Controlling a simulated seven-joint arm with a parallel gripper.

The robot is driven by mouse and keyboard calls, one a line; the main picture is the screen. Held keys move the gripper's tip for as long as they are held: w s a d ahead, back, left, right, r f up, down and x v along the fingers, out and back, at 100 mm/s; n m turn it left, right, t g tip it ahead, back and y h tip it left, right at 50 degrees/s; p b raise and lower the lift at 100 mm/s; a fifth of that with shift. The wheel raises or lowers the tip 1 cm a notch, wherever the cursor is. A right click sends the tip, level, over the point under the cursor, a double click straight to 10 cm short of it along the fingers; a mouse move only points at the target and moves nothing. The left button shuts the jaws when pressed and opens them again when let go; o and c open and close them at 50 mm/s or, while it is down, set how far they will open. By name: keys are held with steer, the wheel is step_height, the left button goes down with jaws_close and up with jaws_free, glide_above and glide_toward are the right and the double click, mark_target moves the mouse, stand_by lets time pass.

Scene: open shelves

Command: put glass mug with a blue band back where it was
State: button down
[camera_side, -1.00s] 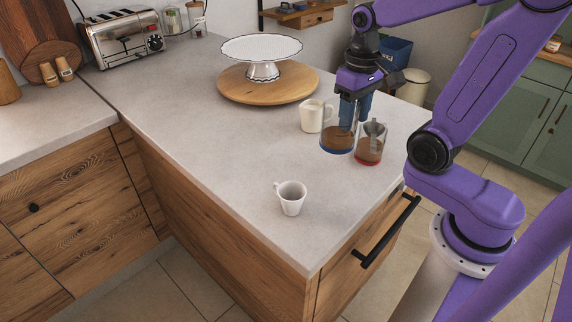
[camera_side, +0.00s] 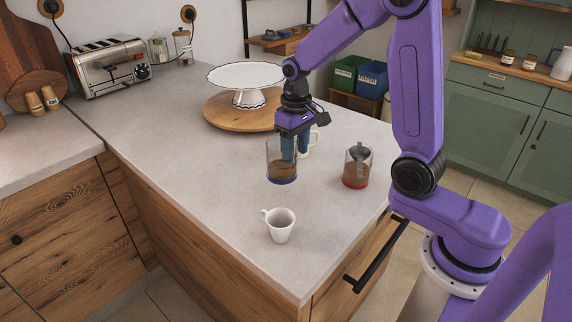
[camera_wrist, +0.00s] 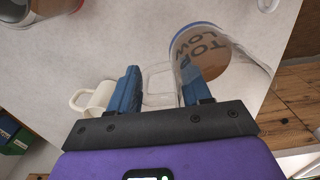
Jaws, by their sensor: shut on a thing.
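The glass mug with a blue band (camera_side: 282,173) holds brown contents and is upright in the side view. My gripper (camera_side: 297,150) is shut on it, at the mug's right side. In the wrist view, a clear glass part that looks like its handle lies between my blue fingers (camera_wrist: 158,84). The mug's body (camera_wrist: 207,52), with lettering, is beside the right finger. Whether its base touches the counter is hard to tell. A similar glass mug with a red band (camera_side: 356,170) stands to the right.
A white cup (camera_side: 280,227) stands in front on the counter (camera_side: 190,150). A cake stand (camera_side: 247,78) sits on a round wooden board (camera_side: 225,113) behind. The counter left of the mug is clear.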

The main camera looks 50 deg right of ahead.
steer(key=w+f, duration=0.2)
steer(key=f, duration=0.1)
steer(key=shift+w+f, duration=0.15)
steer(key=shift+w, duration=0.25)
steer(key=shift+w+f, duration=0.15)
steer(key=shift+f, duration=1.5)
steer(key=shift+f, duration=0.1)
steer(key=shift+c, duration=2.4)
jaws_free()
